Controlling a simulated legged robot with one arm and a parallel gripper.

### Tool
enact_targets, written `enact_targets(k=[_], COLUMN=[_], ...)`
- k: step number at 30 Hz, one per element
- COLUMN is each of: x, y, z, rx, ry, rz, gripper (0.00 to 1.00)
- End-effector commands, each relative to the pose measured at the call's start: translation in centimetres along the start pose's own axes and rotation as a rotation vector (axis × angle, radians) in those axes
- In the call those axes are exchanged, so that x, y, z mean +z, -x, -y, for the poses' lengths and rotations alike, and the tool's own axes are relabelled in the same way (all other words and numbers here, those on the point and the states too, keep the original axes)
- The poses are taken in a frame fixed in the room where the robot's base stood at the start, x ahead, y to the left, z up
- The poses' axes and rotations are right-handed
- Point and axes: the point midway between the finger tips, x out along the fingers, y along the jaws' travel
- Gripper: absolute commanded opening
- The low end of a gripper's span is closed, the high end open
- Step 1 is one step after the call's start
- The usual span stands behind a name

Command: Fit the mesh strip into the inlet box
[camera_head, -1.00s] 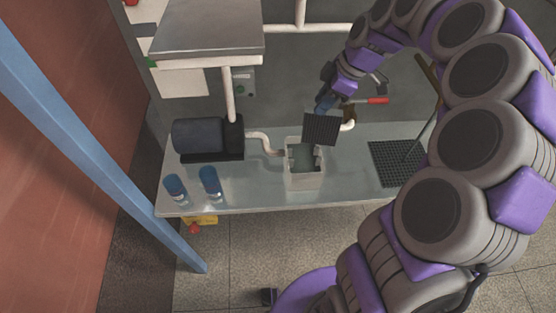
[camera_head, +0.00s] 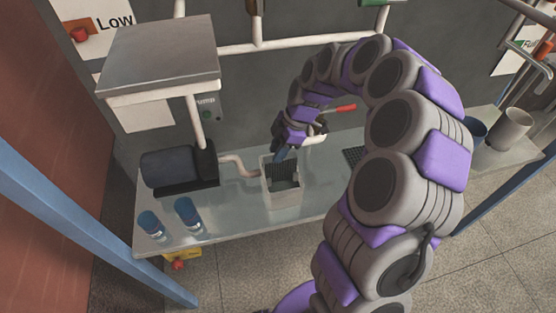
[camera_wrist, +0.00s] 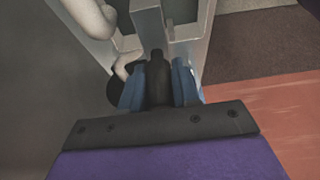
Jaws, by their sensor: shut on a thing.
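The pale inlet box (camera_head: 283,198) stands open-topped on the metal bench, below my gripper (camera_head: 280,154). The dark mesh strip (camera_head: 279,171) hangs from my gripper, and its lower part shows within the box's opening near the back wall. I cannot tell whether it sits in any slot. In the wrist view my gripper's blue fingers (camera_wrist: 158,86) are shut on a dark upright piece of the strip (camera_wrist: 157,72). The box rim (camera_wrist: 194,42) lies just beyond the fingertips. The strip's lower edge is hidden.
A dark pump motor (camera_head: 180,170) with a pale pipe (camera_head: 239,166) reaching the box stands at left. Two blue-capped bottles (camera_head: 188,214) stand at front left. A dark grid (camera_head: 353,156) lies partly behind my arm. Grey and blue cups (camera_head: 512,130) stand at far right.

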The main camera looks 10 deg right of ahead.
Motion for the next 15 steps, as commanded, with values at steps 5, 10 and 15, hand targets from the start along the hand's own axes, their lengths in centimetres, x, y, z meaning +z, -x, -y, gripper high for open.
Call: enact_targets(k=[5,10,15], x=[0.6,1.5,1.8], y=[-1.2,-3.6,-4.2], z=[0.0,0.0,0.0], rx=[0.002,0.0,0.003], ry=[-0.001,-0.001,0.001], rz=[0.0,0.0,0.0], gripper=[0.0,0.0,0.0])
